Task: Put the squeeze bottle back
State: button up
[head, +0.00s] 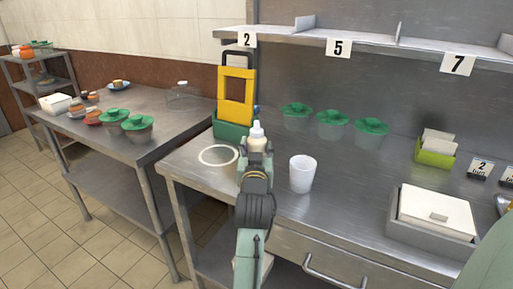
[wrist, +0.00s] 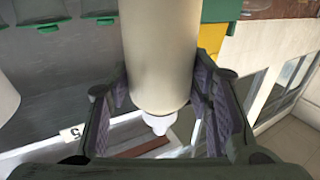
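The squeeze bottle (head: 257,140) is cream with a white nozzle, and it stands nozzle up at the end of my arm in the head view. In the wrist view the bottle body (wrist: 160,50) fills the space between the fingers of my gripper (wrist: 160,100), which is shut on it. The bottle's base is hidden in the head view, so I cannot tell whether it touches the counter. A white ring (head: 201,155) shows on the steel counter just left of my gripper (head: 256,155), with nothing standing in it.
A white cup (head: 302,175) stands close on the right. A green holder (head: 228,128) with a yellow board (head: 236,96) stands behind the ring. Several green-lidded pots (head: 332,124) line the back. A white-lidded box (head: 437,212) is at right. A numbered shelf (head: 370,42) hangs above.

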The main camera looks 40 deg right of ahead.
jog(key=o, duration=0.5)
jog(key=shift+c, duration=0.2)
jog(key=shift+r, duration=0.3)
jog(key=b+v, duration=0.2)
jog(key=v, duration=1)
jog(key=shift+f, duration=0.1)
jog(key=shift+a, duration=0.1)
